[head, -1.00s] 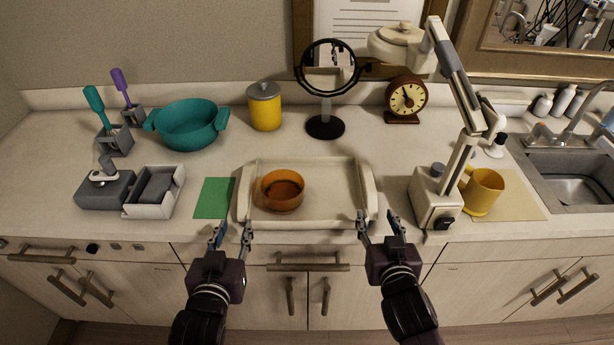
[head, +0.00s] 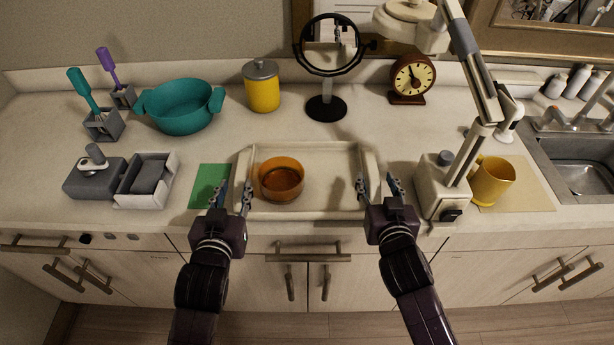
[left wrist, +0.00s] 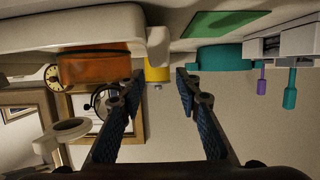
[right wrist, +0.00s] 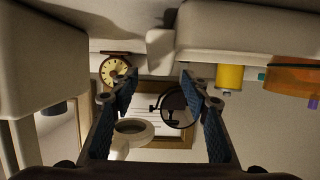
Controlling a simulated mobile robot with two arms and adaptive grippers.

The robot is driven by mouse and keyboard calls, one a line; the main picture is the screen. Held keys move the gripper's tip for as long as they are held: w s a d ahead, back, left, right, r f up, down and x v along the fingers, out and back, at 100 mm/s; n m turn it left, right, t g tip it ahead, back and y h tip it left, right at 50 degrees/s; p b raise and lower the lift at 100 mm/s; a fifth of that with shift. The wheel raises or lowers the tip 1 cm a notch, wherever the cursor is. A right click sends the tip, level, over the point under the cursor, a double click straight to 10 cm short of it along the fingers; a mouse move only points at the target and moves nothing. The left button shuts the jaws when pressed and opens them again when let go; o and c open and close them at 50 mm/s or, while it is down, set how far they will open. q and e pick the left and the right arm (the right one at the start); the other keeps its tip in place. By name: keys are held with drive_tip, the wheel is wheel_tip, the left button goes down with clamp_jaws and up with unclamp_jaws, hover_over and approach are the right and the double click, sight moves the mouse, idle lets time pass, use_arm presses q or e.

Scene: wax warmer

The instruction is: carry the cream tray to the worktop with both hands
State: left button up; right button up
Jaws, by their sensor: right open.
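The cream tray (head: 325,170) lies on the pale worktop (head: 225,130) near its front edge, with raised side walls. An amber bowl (head: 281,183) stands in its left half. My left gripper (head: 233,193) is open at the tray's left side, one finger on each side of the wall. My right gripper (head: 378,190) is open at the right side in the same way.
A green mat (head: 208,186) lies just left of the tray. A lamp base (head: 436,190) stands close on the right, beside a yellow mug (head: 492,181). A mirror (head: 327,105), yellow canister (head: 262,88) and clock (head: 411,78) stand behind. Worktop behind the tray is clear.

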sight(240, 170)
use_arm(q)
drive_tip(key=x, duration=0.9)
drive_tip(key=shift+w+f, duration=0.15)
drive_tip(key=shift+w, duration=0.2)
use_arm(e)
drive_tip(key=x, duration=0.6)
drive_tip(key=shift+w, duration=0.15)
use_arm(q)
drive_tip(key=shift+c, duration=0.4)
use_arm(e)
drive_tip(key=shift+c, duration=0.5)
use_arm(q)
clamp_jaws()
use_arm(e)
drive_tip(key=c, duration=0.7)
use_arm(q)
drive_tip(key=shift+a, duration=0.1)
use_arm(e)
clamp_jaws()
drive_tip(key=shift+d, duration=0.1)
use_arm(q)
drive_tip(key=shift+r, duration=0.2)
use_arm(e)
drive_tip(key=shift+w+d+r, duration=0.1)
drive_tip(key=shift+w+r, duration=0.05)
drive_tip(key=shift+r, duration=0.05)
